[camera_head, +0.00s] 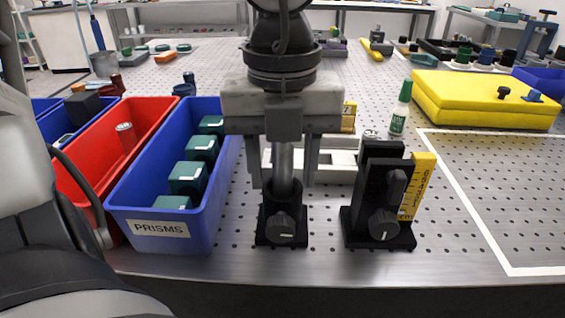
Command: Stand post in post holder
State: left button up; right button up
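A silver post (284,168) stands upright at front centre. Its lower end is inside the black post holder (282,224), which has a knob on its front and a flat base on the table. My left gripper (283,182) is above the holder and points straight down. Its two fingers are on either side of the post, with visible gaps between them and it, so it looks open. The post's top is hidden by the gripper body. My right gripper is not in view.
A blue bin labelled PRISMS (160,229) with green boxes and a red bin (88,150) stand left. A taller black mount (380,200) with a yellow scale (421,178) stands close right of the holder. A green-capped bottle (400,112) and yellow case (480,99) are behind it.

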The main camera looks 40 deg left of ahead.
pick_arm(q)
notch_tip(320, 180, up, 12)
jog(key=shift+r+p, duration=0.2)
jog(key=shift+p, duration=0.9)
